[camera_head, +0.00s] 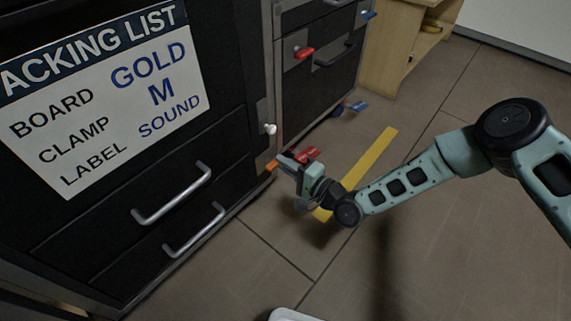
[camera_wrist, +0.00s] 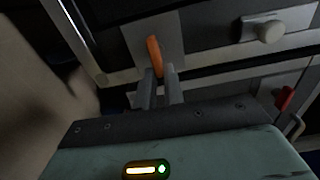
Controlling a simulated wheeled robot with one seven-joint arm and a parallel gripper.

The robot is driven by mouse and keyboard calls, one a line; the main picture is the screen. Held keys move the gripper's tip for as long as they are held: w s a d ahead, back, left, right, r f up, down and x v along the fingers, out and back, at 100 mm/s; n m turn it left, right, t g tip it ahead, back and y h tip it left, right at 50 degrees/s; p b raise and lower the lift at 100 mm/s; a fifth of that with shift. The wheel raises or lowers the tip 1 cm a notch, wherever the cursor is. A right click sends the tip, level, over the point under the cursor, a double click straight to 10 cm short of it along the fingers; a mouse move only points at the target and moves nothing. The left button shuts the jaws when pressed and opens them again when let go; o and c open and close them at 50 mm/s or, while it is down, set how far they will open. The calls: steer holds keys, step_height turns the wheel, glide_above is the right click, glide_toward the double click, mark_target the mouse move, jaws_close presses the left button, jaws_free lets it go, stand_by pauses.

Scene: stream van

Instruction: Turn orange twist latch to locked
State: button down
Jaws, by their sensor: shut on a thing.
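The orange twist latch (camera_wrist: 154,55) sits on a light metal plate on the dark cabinet front in the wrist view. Its long side points toward my gripper (camera_wrist: 160,82). The two fingers are shut on the near end of the latch. In the head view a small part of the orange latch (camera_head: 271,166) shows at the cabinet's lower corner, beside my gripper (camera_head: 279,163). The rest of the latch is hidden there by the gripper.
A white knob (camera_head: 270,129) is above the latch. Silver drawer handles (camera_head: 175,193) stick out to the left. A red latch (camera_head: 304,52) and blue latches are on the neighbouring cabinet. The floor (camera_head: 270,270) in front is mostly clear, with a yellow strip (camera_head: 372,157).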

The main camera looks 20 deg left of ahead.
steer(key=shift+s+f, duration=0.1)
steer(key=c, duration=1.5)
jaws_free()
steer(key=shift+d, duration=0.1)
steer(key=p+v, duration=0.7)
steer(key=v, duration=1)
steer(key=shift+d+p, duration=0.15)
steer(key=shift+p, duration=0.15)
